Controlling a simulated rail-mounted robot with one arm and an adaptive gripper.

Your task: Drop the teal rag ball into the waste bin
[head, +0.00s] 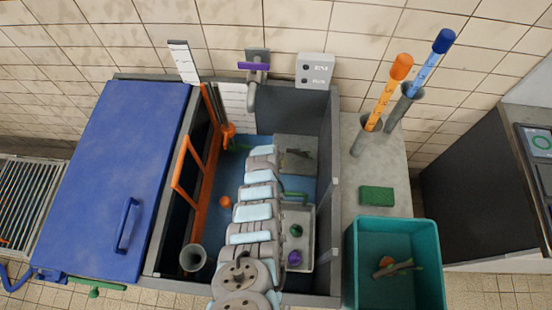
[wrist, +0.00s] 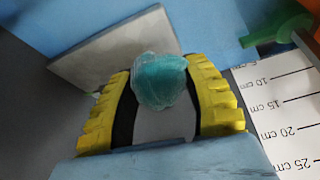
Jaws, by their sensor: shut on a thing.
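The teal rag ball (wrist: 160,82) is pinched between the yellow ribbed fingers of my gripper (wrist: 158,76) in the wrist view. My gripper is shut on it. In the head view my arm reaches down into the open basin and hides the gripper and the rag ball. A teal open bin (head: 363,262), which looks like the waste bin, stands at the lower right, outside the basin and apart from my arm. An orange ball and brown and green scraps lie inside it.
A white tray (head: 307,262) with a green and a purple ball lies in the basin; an orange ball (head: 226,202) lies left of my arm. The basin's grey right wall (head: 330,200) stands between arm and bin.

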